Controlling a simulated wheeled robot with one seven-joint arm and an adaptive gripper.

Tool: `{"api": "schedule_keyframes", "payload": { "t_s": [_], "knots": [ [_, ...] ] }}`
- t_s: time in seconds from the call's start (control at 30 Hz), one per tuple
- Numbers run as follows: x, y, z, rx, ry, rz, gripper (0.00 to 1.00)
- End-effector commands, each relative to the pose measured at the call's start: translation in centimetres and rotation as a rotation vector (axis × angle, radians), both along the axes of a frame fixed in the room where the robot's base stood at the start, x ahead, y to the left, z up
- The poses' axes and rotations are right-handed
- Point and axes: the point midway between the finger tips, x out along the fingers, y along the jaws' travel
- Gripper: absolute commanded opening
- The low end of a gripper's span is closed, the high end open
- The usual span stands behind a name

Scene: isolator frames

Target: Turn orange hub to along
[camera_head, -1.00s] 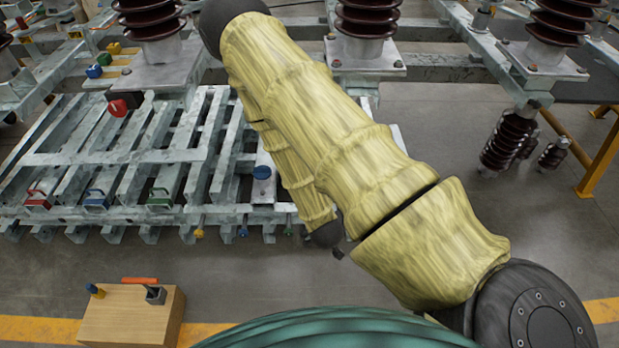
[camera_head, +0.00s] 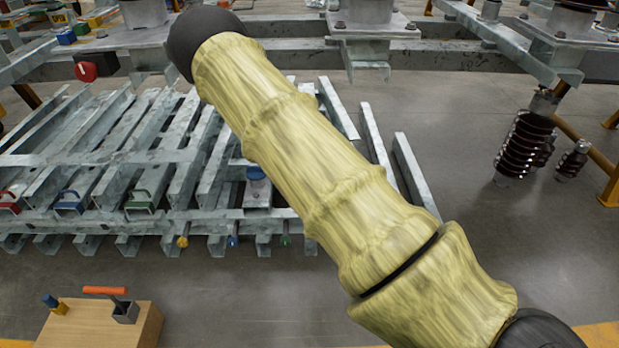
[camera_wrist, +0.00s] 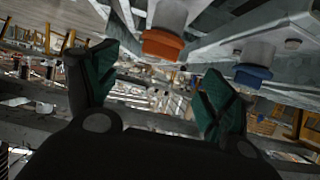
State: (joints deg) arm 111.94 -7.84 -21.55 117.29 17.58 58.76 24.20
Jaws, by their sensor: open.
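The orange hub (camera_wrist: 162,44) shows in the wrist view, at the lower end of a pale grey cylinder, above and between my fingers in the picture. Its exact angle is hard to judge. My gripper (camera_wrist: 155,86) is open and empty, its two dark green-padded fingers wide apart. The hub appears beyond the fingertips, apart from them. In the head view I cannot make out the hub or my gripper; my yellow-sleeved arm covers the middle.
A blue hub (camera_wrist: 253,76) on a similar cylinder is right of the orange one. Galvanised beams (camera_head: 110,165) fill the left in the head view. A wooden box (camera_head: 100,326) with an orange-handled lever stands front left. Brown insulators (camera_head: 524,145) stand right; floor there is open.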

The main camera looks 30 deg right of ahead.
Motion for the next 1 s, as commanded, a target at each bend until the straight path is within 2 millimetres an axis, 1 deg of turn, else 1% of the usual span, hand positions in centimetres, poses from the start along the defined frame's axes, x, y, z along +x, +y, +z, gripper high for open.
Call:
{"api": "schedule_keyframes", "payload": {
  "t_s": [0.03, 0.2, 0.33, 0.47, 0.8, 1.0],
  "knots": [
    [0.6, -0.2, -0.4, -0.004, -0.016, -0.001, 0.82],
    [1.4, -0.6, 0.0, -0.008, -0.047, -0.005, 0.82],
    [2.2, -1.0, -0.2, -0.009, -0.051, -0.006, 0.82],
    [3.5, -1.8, -1.0, -0.009, -0.051, -0.006, 0.82],
    [7.7, -4.4, -3.2, -0.01, -0.049, -0.005, 0.82],
    [9.3, -5.4, -3.8, -0.008, -0.049, -0.005, 0.82]
  ]
}}
